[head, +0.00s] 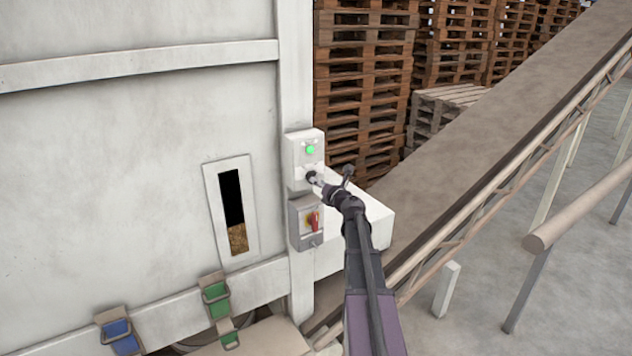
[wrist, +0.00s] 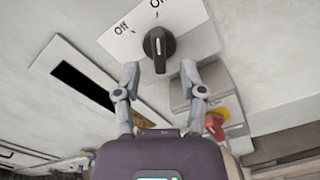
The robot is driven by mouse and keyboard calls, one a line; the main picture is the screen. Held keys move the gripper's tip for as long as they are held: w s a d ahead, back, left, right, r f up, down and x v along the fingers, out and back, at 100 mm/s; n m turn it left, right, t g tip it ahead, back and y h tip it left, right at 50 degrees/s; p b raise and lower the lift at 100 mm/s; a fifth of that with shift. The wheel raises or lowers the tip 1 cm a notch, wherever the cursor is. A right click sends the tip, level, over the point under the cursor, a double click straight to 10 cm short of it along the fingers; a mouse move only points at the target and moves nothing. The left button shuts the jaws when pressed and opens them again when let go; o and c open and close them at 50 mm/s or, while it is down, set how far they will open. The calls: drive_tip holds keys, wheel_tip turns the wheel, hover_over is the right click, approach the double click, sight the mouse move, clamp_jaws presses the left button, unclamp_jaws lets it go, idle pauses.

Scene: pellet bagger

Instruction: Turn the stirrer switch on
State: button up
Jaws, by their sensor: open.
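The stirrer switch is a black rotary knob (wrist: 159,48) on a pale control box, with a white line on its face. In the wrist view the knob stands roughly upright. An "Off" label (wrist: 121,28) is to its upper left, and a second label, probably "On", is above it at the picture's edge. I cannot tell for sure which mark the knob points to. My gripper (wrist: 159,70) is open, its fingertips either side of the knob's lower end with gaps visible. In the head view my gripper (head: 312,177) is at the lower part of the upper box (head: 293,160), largely covering the knob.
A lit green lamp (head: 309,149) sits above the knob. A grey box with a red and yellow isolator switch (head: 313,221) is just below. A sight window (head: 212,200) is to the left. An inclined conveyor (head: 480,150) and pallet stacks (head: 362,80) are to the right.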

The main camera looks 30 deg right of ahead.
drive_tip(key=s, duration=0.9)
drive_tip(key=shift+s, duration=0.2)
idle(0.3)
drive_tip(key=s+a+f+m+g+h+b, duration=0.1)
drive_tip(key=a+f+m+g+h+b, duration=0.3)
drive_tip(key=f+m, duration=0.4)
drive_tip(key=s+a+f+m+g+h+b, duration=0.1)
drive_tip(key=a+f+m+g+b, duration=0.1)
drive_tip(key=a+f+m+b, duration=0.45)
drive_tip(key=s+a+f+m+g+h+b, duration=0.1)
drive_tip(key=a+f+m+g+h+b, duration=0.15)
drive_tip(key=f+m+b, duration=0.6)
drive_tip(key=s+a+f+m+g+y+b, duration=0.3)
drive_tip(key=s+a+f, duration=0.4)
drive_tip(key=a+f, duration=0.3)
drive_tip(key=s+a+f+m+g+y+b, duration=0.3)
drive_tip(key=s+a+f+g, duration=0.3)
drive_tip(key=a+f, duration=0.5)
drive_tip(key=s+a+y, duration=0.1)
drive_tip(key=s+a, duration=0.1)
drive_tip(key=a, duration=0.1)
drive_tip(key=shift+m, duration=0.4)
